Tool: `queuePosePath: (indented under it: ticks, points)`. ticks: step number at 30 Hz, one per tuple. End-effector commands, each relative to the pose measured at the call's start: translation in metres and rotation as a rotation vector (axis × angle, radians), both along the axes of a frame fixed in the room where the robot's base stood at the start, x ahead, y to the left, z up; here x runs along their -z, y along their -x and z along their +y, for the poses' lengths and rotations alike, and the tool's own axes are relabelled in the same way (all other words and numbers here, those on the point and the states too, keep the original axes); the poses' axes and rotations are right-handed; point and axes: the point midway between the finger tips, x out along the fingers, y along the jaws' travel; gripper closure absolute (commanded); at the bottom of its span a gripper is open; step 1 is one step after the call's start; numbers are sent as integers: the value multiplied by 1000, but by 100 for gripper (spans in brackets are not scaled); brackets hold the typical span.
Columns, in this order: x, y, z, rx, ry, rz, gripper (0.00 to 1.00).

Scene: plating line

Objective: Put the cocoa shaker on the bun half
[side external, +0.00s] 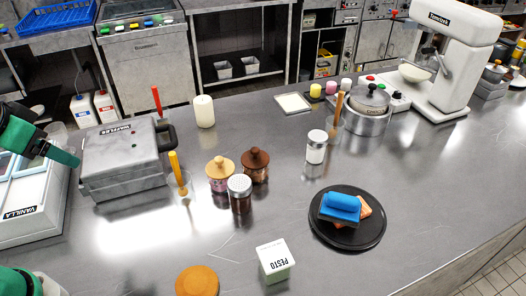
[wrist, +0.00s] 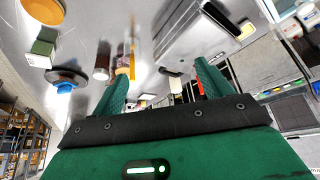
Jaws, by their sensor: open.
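The cocoa shaker (side external: 240,195), a clear jar of dark brown powder with a metal lid, stands upright on the steel counter. It also shows upside down in the wrist view (wrist: 102,60). A round tan-brown disc, which looks like the bun half (side external: 197,281), lies flat at the front edge of the side view, apart from the shaker. It shows at the top left of the wrist view (wrist: 44,10). My gripper (side external: 62,152) is at the left edge, far from both. Its green fingers are spread and empty in the wrist view (wrist: 163,70).
Two lidded jars (side external: 219,174) (side external: 255,165) stand close behind the cocoa shaker. A pesto box (side external: 275,260) is right of the disc. A black plate (side external: 322,240) holds a blue block on something orange. A waffle maker (side external: 125,158) and a white shaker (side external: 316,147) stand farther back.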

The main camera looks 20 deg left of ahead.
Motion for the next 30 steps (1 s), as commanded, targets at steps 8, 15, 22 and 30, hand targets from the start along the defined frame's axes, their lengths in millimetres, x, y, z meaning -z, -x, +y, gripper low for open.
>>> queuePosePath:
  ticks: [8,15,22,30]
  points:
    - [-2,-6,-3,1,5,10,22]
    - [-7,-30,-15,4,25,56,22]
    - [-9,-66,-37,2,49,123,22]
    - [-1,-110,-70,-2,66,202,22]
